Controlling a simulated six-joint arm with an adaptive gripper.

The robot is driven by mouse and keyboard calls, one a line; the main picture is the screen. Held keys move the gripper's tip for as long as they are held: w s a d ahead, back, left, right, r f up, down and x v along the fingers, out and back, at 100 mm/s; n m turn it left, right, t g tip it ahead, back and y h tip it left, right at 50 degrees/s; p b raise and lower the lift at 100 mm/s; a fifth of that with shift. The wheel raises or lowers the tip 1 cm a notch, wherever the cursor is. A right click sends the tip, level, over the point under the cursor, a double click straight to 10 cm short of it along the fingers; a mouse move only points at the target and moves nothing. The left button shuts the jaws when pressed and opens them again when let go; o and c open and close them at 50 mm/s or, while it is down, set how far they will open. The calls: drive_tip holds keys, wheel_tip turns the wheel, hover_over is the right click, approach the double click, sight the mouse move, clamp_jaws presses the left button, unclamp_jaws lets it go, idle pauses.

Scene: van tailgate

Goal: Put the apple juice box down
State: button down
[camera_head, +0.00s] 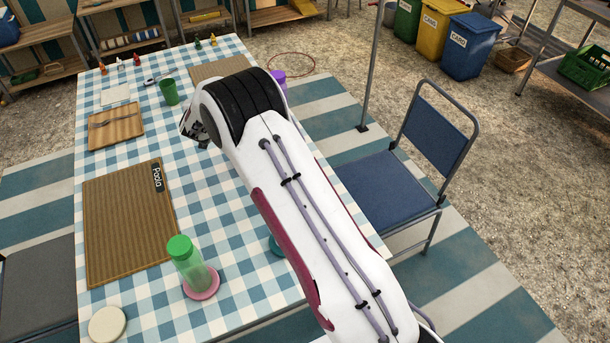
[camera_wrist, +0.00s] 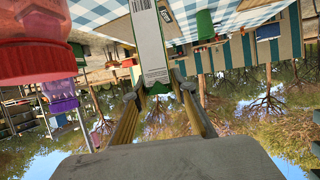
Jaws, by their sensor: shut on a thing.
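The apple juice box (camera_wrist: 150,47) shows in the wrist view as a narrow pale carton with a barcode and a green end. My gripper (camera_wrist: 157,88) is shut on it, one finger on each side. The checkered tablecloth (camera_wrist: 100,10) shows behind the box at the top of that view. The table (camera_head: 225,200) stands below my arm there. I cannot tell whether the box touches the table.
A green-lidded bottle (camera_head: 190,265) stands on a pink coaster near the front. A ribbed mat (camera_head: 125,225) labelled Paola, a wooden board (camera_head: 115,128) and a green cup (camera_head: 169,92) are on the left. A blue chair (camera_head: 390,190) stands right of the table. A red-lidded container (camera_wrist: 35,55) is close in the wrist view.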

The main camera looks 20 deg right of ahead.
wheel_tip(320, 180, up, 11)
drive_tip(key=shift+s+d+r+n+y, duration=0.25)
drive_tip(key=shift+s+d+r, duration=1.25)
drive_tip(key=shift+d, duration=2.7)
drive_tip(key=shift+s+d+r+n+y, duration=0.25)
drive_tip(key=shift+s+d+r, duration=1.2)
drive_tip(key=shift+d, duration=2.7)
drive_tip(key=shift+s+d+r+n+y, duration=0.25)
drive_tip(key=shift+s+d+r, duration=1.25)
drive_tip(key=shift+d, duration=2.7)
drive_tip(key=s+a+f+n+y, duration=0.1)
drive_tip(key=s+f+n+y, duration=0.3)
drive_tip(key=s, duration=0.8)
drive_tip(key=s+a+f+n+y, duration=0.25)
drive_tip(key=s+f, duration=0.25)
drive_tip(key=s, duration=0.6)
wheel_tip(320, 180, down, 11)
drive_tip(key=shift+d+m, duration=0.2)
drive_tip(key=shift+m, duration=0.2)
drive_tip(key=shift+f, duration=0.15)
